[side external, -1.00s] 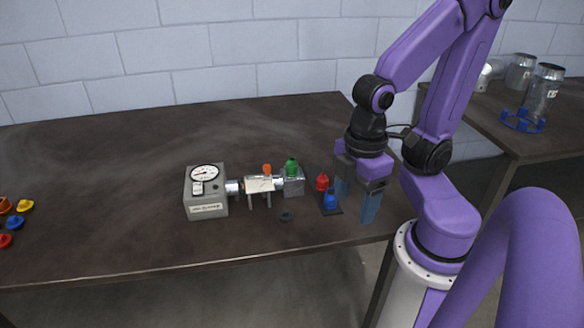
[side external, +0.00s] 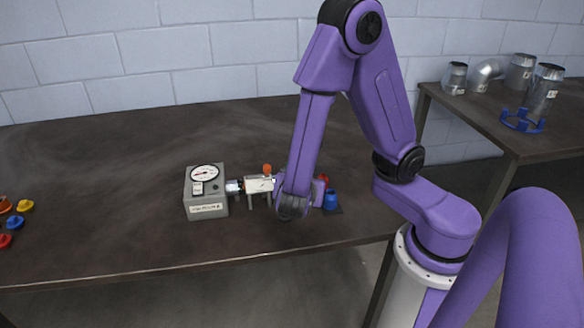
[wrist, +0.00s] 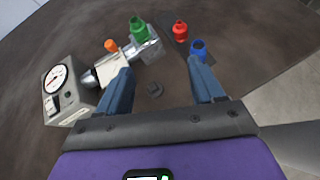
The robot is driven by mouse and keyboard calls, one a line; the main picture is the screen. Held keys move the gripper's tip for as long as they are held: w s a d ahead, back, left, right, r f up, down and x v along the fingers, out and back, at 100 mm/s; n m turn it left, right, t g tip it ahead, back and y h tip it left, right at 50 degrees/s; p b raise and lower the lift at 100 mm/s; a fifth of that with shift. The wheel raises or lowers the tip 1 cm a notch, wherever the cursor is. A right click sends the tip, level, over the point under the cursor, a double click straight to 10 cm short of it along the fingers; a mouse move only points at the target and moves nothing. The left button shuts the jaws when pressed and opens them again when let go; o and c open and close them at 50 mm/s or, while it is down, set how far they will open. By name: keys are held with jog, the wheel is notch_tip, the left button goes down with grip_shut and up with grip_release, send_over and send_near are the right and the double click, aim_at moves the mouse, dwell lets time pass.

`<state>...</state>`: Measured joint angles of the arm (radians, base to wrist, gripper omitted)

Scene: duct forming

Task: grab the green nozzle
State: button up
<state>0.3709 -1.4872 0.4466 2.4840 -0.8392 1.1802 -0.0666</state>
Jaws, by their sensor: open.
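The green nozzle (wrist: 139,29) stands on the metal block at the right end of the duct assembly (wrist: 112,66) in the wrist view. In the side view my arm hides it. My gripper (wrist: 162,80) is open and empty in the wrist view, its two blue fingers spread apart. The green nozzle lies beyond the fingertips, a little left of the middle between them. In the side view the fingers are hidden behind my arm.
A red nozzle (wrist: 180,31) and a blue nozzle (wrist: 199,50) stand on a dark pad at right. A small dark piece (wrist: 155,89) lies on the table. Coloured caps (side external: 24,206) lie far left.

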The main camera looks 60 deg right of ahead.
jog(key=shift+w+d+f+n+t+h, duration=0.15)
jog(key=shift+w+d+f+n+t, duration=0.2)
jog(key=shift+w+d+f, duration=1.3)
jog(key=shift+w+d+f+n+t+h, duration=0.2)
jog(key=shift+w+d+f+n, duration=0.45)
jog(key=shift+w+d, duration=1.65)
jog(key=shift+w+d+f+n+t+h, duration=0.1)
jog(key=shift+w+d+f+n+t, duration=0.2)
jog(key=shift+w+d+f, duration=1.65)
jog(key=shift+s+d+r, duration=0.4)
jog(key=shift+d+r, duration=0.05)
jog(key=shift+r, duration=0.1)
jog(key=c, duration=1.1)
jog(key=shift+r, duration=0.15)
